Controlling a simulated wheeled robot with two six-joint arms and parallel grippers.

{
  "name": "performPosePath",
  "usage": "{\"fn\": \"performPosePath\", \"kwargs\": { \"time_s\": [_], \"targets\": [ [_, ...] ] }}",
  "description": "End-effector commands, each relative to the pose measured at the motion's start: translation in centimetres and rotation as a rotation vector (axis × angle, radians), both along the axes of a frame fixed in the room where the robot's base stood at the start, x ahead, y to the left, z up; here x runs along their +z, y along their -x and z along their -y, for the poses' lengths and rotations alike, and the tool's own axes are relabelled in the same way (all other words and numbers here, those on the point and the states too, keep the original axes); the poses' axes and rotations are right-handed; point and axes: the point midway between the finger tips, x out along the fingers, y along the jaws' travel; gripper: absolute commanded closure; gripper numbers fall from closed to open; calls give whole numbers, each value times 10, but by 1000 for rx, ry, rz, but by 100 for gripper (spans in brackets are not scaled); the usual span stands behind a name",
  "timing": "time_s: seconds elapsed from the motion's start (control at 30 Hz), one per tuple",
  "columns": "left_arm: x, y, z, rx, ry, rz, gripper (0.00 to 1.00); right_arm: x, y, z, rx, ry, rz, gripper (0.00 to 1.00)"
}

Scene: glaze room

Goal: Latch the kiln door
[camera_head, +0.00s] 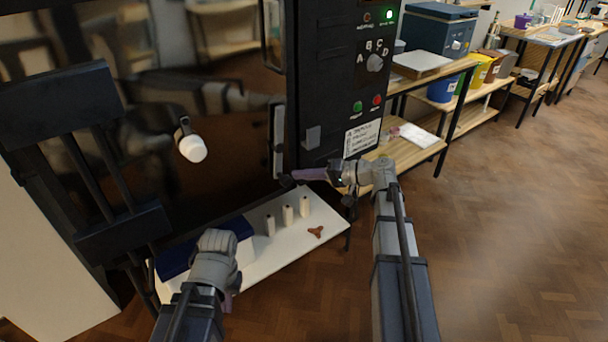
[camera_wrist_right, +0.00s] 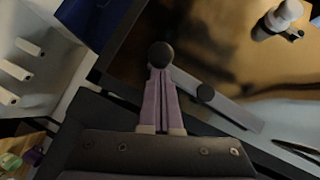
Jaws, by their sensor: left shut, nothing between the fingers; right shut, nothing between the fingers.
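The kiln door (camera_head: 130,190) is a dark, glossy panel at the left in the head view; I cannot tell whether it is fully closed. A grey latch bar (camera_head: 277,140) stands upright near its right edge. In the right wrist view the bar (camera_wrist_right: 236,112) has a black pivot and a black ball knob (camera_wrist_right: 160,55) at its end. My right gripper (camera_head: 292,178) is shut and empty, its purple fingertips at the knob; contact is unclear. A grey catch (camera_head: 312,137) is on the kiln's control panel. My left gripper (camera_head: 228,301) is shut, low in front, mostly hidden by its wrist.
A white plug (camera_head: 192,148) sticks out from the door. Below is a white shelf (camera_head: 262,258) with several white posts (camera_head: 288,215), a brown three-armed piece (camera_head: 315,232) and a blue item (camera_head: 185,262). Workbenches (camera_head: 450,75) stand at right; the wooden floor is clear.

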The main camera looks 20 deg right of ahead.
Motion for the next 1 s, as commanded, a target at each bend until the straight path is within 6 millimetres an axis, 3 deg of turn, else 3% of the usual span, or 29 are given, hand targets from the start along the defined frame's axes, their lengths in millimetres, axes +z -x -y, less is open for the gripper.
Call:
{"fn": "performPosePath", "kwargs": {
  "time_s": [0.63, 1.0],
  "targets": [
    [-22, 0, 0, 0, 0, 0, 100, -7, 3, -8, 0, -106, -38, 100],
    [-70, 0, 0, 0, -1, 0, 100, -16, 11, -28, 1, -355, -128, 100]
  ]
}}
